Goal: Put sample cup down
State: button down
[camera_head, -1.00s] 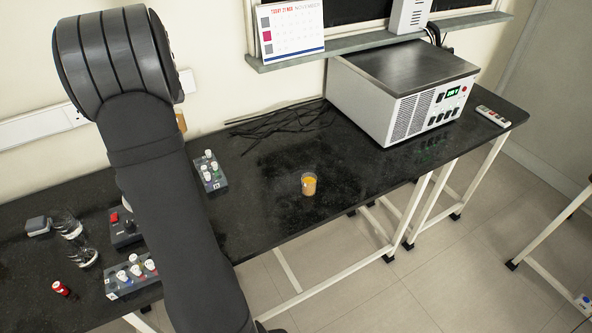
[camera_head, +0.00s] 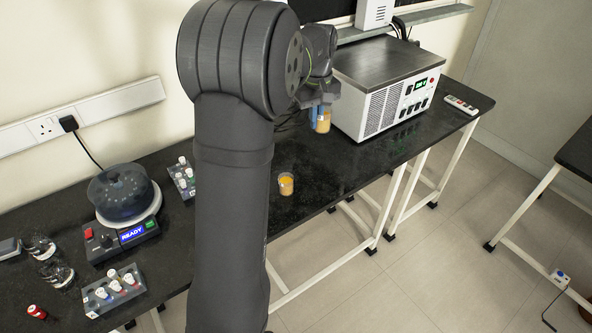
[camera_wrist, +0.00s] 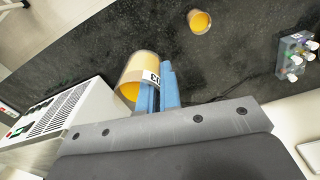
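A sample cup (camera_head: 323,121) with orange contents is held in the air by my gripper (camera_head: 314,114), left of the white instrument. In the wrist view the cup (camera_wrist: 141,70) carries a label that seems to read 13, and the blue fingers (camera_wrist: 160,88) are shut on its side. The black bench lies below it. A second, similar cup (camera_head: 286,184) stands upright on the bench near its front edge; it also shows in the wrist view (camera_wrist: 199,21).
A white instrument (camera_head: 388,92) stands at the right, with a remote-like object (camera_head: 461,105) beyond it. Vial racks (camera_head: 182,178) (camera_head: 113,290), a READY-display device (camera_head: 124,205), glass beakers (camera_head: 57,273) and a red-capped vial (camera_head: 37,312) are at the left. Bench around the second cup is clear.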

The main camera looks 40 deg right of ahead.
jog(key=s+d+m, duration=0.3)
jog(key=s+d, duration=0.5)
jog(key=s, duration=0.4)
notch_tip(320, 180, down, 11)
jog(key=w+f, duration=0.2)
jog(key=w, duration=0.2)
jog(key=w+a+f, duration=0.1)
jog(key=w+f, duration=0.1)
jog(key=w, duration=0.2)
jog(key=w+a+f, duration=0.1)
jog(key=w+f, duration=0.2)
jog(key=w, duration=0.1)
jog(key=shift+f, duration=2)
jog(key=shift+f, duration=0.1)
jog(key=c, duration=2)
grip_release()
jog(key=o, duration=0.4)
